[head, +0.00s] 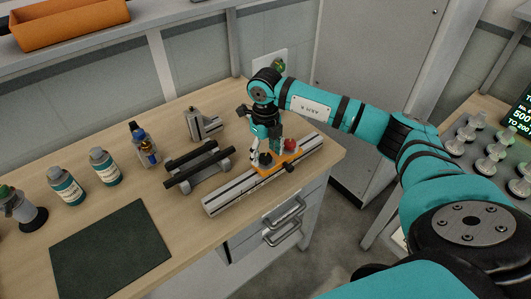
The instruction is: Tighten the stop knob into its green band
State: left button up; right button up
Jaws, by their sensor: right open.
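An orange carriage (277,163) sits on a silver slotted rail (226,198) near the right end of the bench. A dark round knob (265,158) is at the carriage's left side, and a red knob (290,145) is at its right side. My right gripper (266,143) points down just above the carriage, close over the dark knob. It is open; I cannot tell whether its fingers touch the knob. The green band and any pointer are too small or hidden behind the gripper to make out. My left gripper is out of view.
A black-barred fixture (197,164) stands left of the rail, with a grey metal block (204,124) behind it. Bottles (67,187), a dark mat (110,250) and an orange bin (70,22) are further left. Drawers (274,225) lie below the bench's front edge.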

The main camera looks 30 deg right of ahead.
aim_at(265, 156)
notch_tip(265, 156, up, 11)
jog(key=shift+r, duration=0.2)
dwell(0.6)
